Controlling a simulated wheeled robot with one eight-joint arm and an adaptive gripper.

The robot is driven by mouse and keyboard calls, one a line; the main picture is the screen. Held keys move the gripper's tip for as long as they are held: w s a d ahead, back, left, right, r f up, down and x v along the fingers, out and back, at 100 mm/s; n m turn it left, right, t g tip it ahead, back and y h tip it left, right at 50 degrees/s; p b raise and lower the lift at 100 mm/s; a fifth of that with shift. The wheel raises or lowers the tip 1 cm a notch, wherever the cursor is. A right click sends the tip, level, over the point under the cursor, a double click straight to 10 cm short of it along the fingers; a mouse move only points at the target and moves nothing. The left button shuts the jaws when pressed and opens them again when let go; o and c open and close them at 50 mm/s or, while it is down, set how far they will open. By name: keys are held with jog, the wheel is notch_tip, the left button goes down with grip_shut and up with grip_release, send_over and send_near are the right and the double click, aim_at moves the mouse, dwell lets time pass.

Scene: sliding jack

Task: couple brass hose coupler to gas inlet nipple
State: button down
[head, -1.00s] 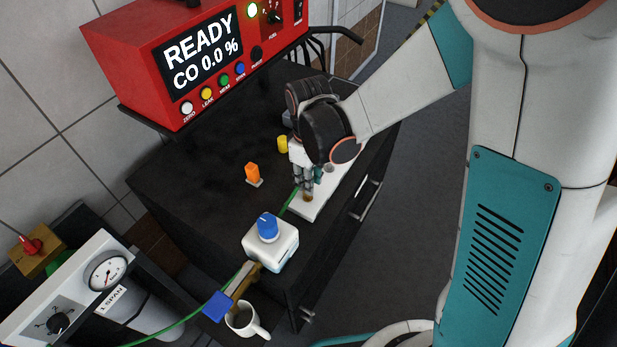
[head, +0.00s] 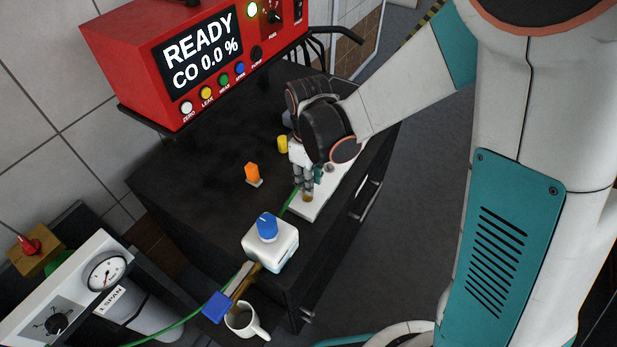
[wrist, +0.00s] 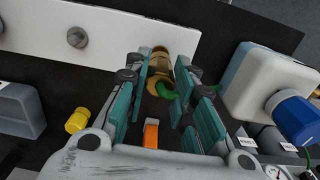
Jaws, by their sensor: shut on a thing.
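The brass hose coupler (wrist: 160,62) sits between the teal fingertips of my gripper (wrist: 167,68) in the wrist view, with a bit of green hose (wrist: 171,97) at its near end. My gripper also shows in the head view (head: 306,190), pointing down over the front part of a white plate (head: 306,212), with the brass coupler (head: 308,198) at its tips. A grey round stud (wrist: 77,38) stands on the white plate in the wrist view, apart from the coupler. I cannot tell which part is the gas inlet nipple, or whether the coupler touches the plate.
A white box with a blue knob (head: 267,226) stands near the bench's front edge. A mug (head: 246,321) is below it. An orange piece (head: 252,173) and a yellow one (head: 283,143) stand on the black top. A red analyser (head: 195,62) is behind.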

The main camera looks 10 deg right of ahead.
jog(key=shift+f+b, duration=0.85)
jog(key=shift+f, duration=0.2)
jog(key=c, duration=1.3)
grip_release()
jog(key=shift+r, duration=3.75)
